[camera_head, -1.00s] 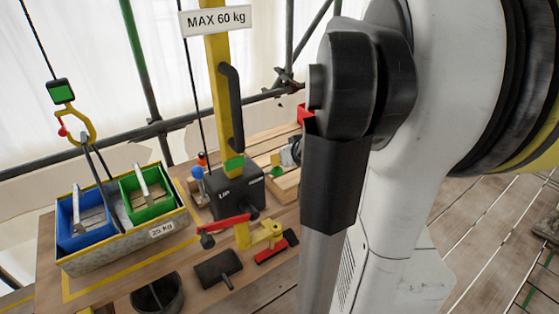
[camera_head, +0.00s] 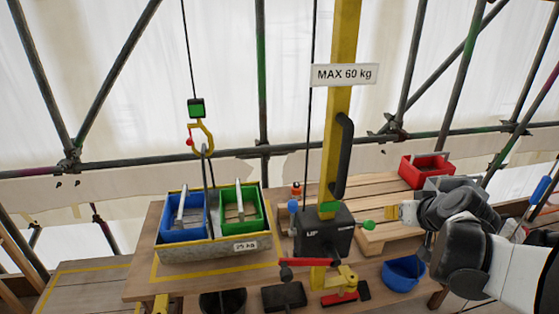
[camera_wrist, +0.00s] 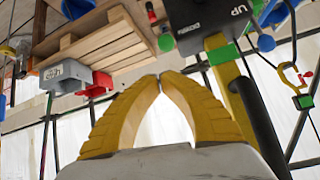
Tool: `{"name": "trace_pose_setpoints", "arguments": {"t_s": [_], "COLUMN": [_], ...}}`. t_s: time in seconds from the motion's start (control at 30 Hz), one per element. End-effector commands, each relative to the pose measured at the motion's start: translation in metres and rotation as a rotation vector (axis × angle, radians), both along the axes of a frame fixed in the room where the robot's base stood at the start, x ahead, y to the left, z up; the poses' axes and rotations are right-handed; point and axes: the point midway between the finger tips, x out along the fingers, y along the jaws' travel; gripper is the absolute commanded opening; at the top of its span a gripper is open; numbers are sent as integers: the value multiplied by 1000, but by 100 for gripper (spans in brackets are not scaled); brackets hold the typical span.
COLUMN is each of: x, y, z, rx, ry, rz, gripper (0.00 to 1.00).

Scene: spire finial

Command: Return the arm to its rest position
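My gripper (camera_head: 404,212) is at the right in the head view, to the right of the black hoist box (camera_head: 325,230). Its yellow fingers point left. In the wrist view my gripper (camera_wrist: 161,76) has its fingertips together, with nothing seen between them. My arm comes in from the right edge and most of it is out of view. A green knob (camera_head: 368,225) on the hoist box is a little left of the fingertips, apart from them in the head view.
The yellow post (camera_head: 342,110) stands mid-view. A grey tray (camera_head: 215,250) with blue and green bins sits under the hook (camera_head: 203,136). A red bin (camera_head: 425,171) and pallet (camera_head: 385,236) are behind my gripper. A blue bowl (camera_head: 402,272) is below it.

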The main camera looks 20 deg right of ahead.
Motion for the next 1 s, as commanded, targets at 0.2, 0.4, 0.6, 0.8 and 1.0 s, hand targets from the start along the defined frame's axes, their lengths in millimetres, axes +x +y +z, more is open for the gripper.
{"name": "trace_pose_setpoints", "arguments": {"t_s": [0.2,0.4,0.6,0.8,1.0], "x": [-1,16,21,-3,-24], "y": [6,61,180,267,306], "z": [-1,-35,-103,-157,-183], "rx": [0,19,28,-8,-43], "ry": [1,45,152,225,250], "rz": [6,82,233,350,408], "gripper": [0,0,0,0,0]}}
